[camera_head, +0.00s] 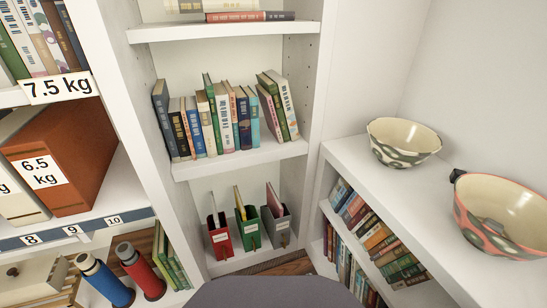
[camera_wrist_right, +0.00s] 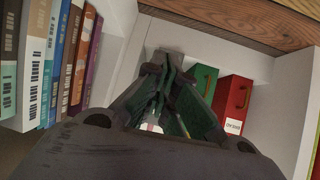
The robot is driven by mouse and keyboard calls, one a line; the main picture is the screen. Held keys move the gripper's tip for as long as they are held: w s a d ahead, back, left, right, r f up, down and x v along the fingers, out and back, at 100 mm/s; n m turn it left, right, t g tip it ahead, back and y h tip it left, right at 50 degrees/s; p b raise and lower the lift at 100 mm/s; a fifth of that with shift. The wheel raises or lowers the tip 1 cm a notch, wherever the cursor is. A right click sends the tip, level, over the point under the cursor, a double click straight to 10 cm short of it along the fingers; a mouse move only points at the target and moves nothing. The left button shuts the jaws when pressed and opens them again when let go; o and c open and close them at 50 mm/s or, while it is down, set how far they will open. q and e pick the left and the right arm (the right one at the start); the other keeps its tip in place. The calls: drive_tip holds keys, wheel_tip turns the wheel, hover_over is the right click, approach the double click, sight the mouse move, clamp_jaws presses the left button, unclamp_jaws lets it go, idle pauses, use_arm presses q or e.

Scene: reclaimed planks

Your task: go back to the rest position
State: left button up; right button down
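My right gripper (camera_wrist_right: 166,68) shows in the right wrist view, with its two dark fingers drawn together at the tips. I see nothing held between them. Beyond it stand a green file holder (camera_wrist_right: 205,80) and a red file holder (camera_wrist_right: 233,100), which appear upside down. In the head view the red holder (camera_head: 220,240), the green holder (camera_head: 248,230) and a grey holder (camera_head: 275,228) stand in the lower shelf bay. Neither gripper shows in the head view. The left gripper is in no frame.
The white bookcase (camera_head: 235,166) holds a row of books. A low white shelf (camera_head: 400,185) at right carries two bowls (camera_head: 403,145) (camera_head: 502,215). At left are an orange binder (camera_head: 70,155), a blue flask (camera_head: 105,280) and a red flask (camera_head: 140,270).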

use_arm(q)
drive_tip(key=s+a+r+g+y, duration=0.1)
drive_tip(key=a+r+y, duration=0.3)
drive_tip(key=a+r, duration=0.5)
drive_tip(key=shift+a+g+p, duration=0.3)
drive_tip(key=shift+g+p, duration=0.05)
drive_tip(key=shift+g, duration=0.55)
use_arm(e)
drive_tip(key=s+d+r+g+h, duration=0.1)
drive_tip(key=s+d+r+g, duration=0.2)
drive_tip(key=s+r, duration=0.4)
drive_tip(key=s+d+r+g, duration=0.3)
drive_tip(key=s+r, duration=0.5)
drive_tip(key=r, duration=0.6)
drive_tip(key=shift+s+d+r+m+g+h, duration=0.3)
drive_tip(key=shift+d+r+m+g+h, duration=0.1)
drive_tip(key=shift+d, duration=0.5)
use_arm(q)
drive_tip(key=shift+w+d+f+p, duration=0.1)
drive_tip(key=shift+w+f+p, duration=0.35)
drive_tip(key=shift+p, duration=0.95)
use_arm(e)
drive_tip(key=shift+w+a+f, duration=0.1)
drive_tip(key=shift+w+f, duration=0.35)
